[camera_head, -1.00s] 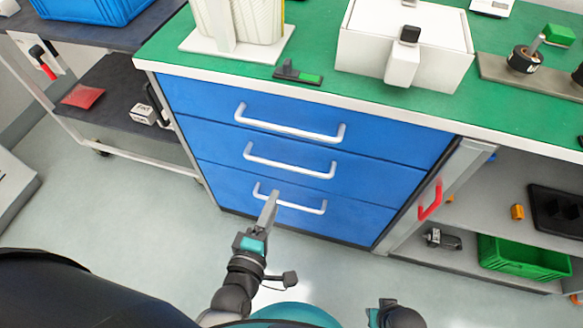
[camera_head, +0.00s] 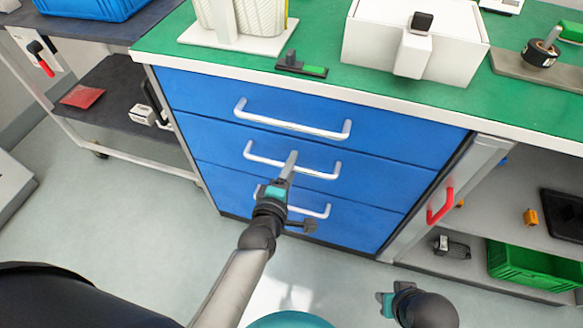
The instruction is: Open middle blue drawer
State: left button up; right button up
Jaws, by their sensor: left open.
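The middle blue drawer (camera_head: 225,153) is in the cabinet under the green worktop, between the top drawer (camera_head: 200,97) and the bottom drawer (camera_head: 225,188). All three drawers look shut. The middle drawer's white bar handle (camera_head: 318,173) runs across its front. My left gripper (camera_head: 291,158) is open, with its fingertips at the middle of this handle in the picture. I cannot tell whether they touch it or stand in front of it. My left wrist covers part of the bottom drawer's handle (camera_head: 310,211). My right arm shows at the lower right, its gripper tips not clearly visible.
A cabinet door with a red handle (camera_head: 440,206) is right of the drawers. A green crate (camera_head: 525,268) sits on the low shelf there. A dark shelf cart (camera_head: 105,110) stands at the left. The floor in front of the drawers is clear.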

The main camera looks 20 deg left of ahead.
pick_arm(q)
jog(key=shift+w, duration=0.25)
jog(key=shift+c, duration=0.3)
grip_shut()
dwell(1.0)
